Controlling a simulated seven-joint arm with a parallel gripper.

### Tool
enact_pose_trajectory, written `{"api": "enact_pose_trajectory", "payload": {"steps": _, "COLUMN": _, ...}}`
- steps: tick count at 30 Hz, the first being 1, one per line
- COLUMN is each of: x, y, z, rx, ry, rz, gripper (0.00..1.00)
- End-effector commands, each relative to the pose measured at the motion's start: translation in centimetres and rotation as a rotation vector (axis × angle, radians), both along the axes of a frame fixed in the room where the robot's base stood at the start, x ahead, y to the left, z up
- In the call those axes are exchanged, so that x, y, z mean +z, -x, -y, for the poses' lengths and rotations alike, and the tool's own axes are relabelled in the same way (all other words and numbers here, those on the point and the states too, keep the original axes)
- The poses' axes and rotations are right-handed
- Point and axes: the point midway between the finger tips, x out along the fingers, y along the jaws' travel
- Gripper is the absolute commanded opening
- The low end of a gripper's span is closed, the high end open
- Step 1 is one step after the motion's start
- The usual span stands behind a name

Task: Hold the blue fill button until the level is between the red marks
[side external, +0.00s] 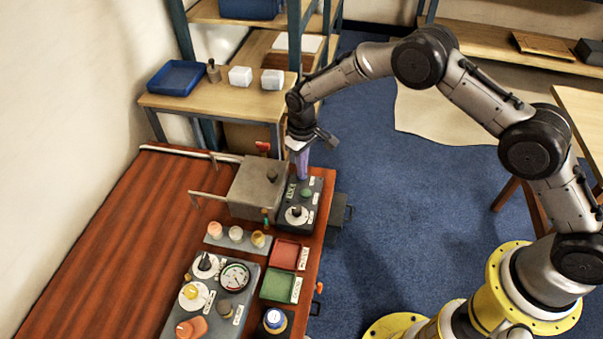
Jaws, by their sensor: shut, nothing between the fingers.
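My gripper (302,176) points straight down over the back of a dark control box (318,217) at the right edge of the red-brown bench. Its fingers look closed together, with a purplish tint, and hold nothing. The fingertips are at or just above the box top; I cannot tell whether they touch it. No blue button shows on this box; the spot under the fingertips is hidden. The box carries a small green part (307,192) and a white dial with a dark knob (296,215). I cannot make out a level or red marks.
A grey metal tank (255,188) with pipes stands left of the box. The bench's left side (110,235) is clear.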

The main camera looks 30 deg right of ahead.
Motion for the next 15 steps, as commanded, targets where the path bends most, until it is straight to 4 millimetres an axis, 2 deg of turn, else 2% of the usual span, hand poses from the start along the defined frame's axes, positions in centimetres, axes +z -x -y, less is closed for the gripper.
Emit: {"api": "enact_pose_trajectory", "payload": {"steps": 15, "x": 3.9, "y": 0.0, "z": 0.0, "rx": 0.0, "ry": -0.001, "rz": 0.002, "gripper": 0.0}}
